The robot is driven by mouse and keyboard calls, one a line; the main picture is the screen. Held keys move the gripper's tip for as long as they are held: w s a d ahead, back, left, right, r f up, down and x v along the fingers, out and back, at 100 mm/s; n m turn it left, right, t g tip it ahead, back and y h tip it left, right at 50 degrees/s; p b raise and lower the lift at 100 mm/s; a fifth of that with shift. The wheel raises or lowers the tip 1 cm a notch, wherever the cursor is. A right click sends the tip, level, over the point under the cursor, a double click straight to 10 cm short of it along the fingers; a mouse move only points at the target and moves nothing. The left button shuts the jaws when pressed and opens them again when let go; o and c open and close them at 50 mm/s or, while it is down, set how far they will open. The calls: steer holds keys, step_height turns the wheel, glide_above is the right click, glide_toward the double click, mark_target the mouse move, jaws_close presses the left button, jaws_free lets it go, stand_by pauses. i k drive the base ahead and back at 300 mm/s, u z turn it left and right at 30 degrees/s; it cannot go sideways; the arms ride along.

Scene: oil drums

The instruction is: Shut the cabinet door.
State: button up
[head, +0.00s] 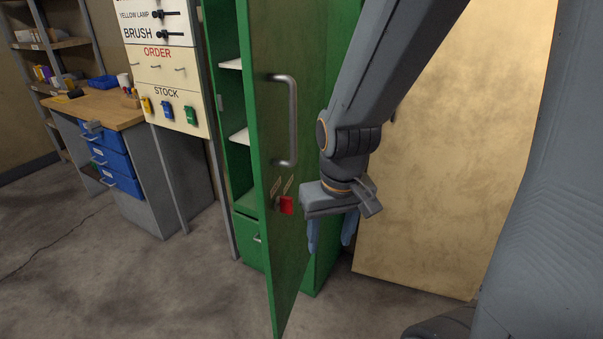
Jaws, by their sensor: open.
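The green cabinet (241,170) stands in the middle of the head view, with pale shelves showing inside. Its green door (274,130) is swung wide open and points toward me, seen at a steep angle. The door carries a grey bar handle (292,120) and a red piece (287,205) below it. My gripper (330,240) hangs just right of the door, below handle height, with its blue-grey fingers pointing down and apart. It holds nothing that I can see. I cannot tell whether it touches the door.
A pale yellowish panel (450,170) stands to the right behind my arm. At the left are a workbench (110,108) with blue drawers (112,160) and a sign board (163,60) with hooks and tags. The concrete floor (130,280) at front left is clear.

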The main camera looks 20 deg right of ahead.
mark_target(283, 43)
steer(key=k, duration=1.15)
steer(key=z, duration=0.35)
steer(key=i, duration=0.5)
steer(key=u, duration=0.1)
